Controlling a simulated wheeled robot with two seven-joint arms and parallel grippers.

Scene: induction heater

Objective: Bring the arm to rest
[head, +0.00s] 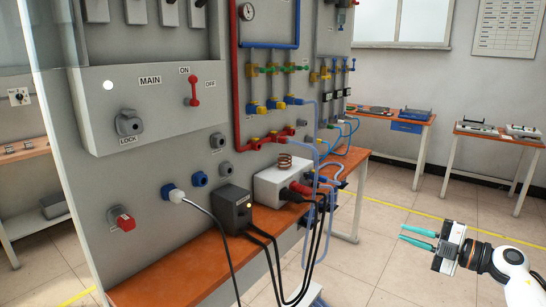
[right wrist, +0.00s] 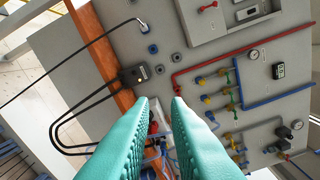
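My right gripper (head: 419,238) is at the lower right of the head view, in free air over the tiled floor, with its teal fingers pointing left toward the panel. In the right wrist view its two teal fingers (right wrist: 159,135) stand apart with nothing between them. My right gripper is open and touches nothing. My left gripper and arm are not in view.
A grey panel (head: 90,195) carries a red lever (head: 194,90), pipes and valves. Its wooden shelf (head: 185,265) holds a black box (head: 234,210) and a white heater box (head: 268,185) with a copper coil (head: 285,162). Black cables (head: 271,260) hang down. The right floor is clear.

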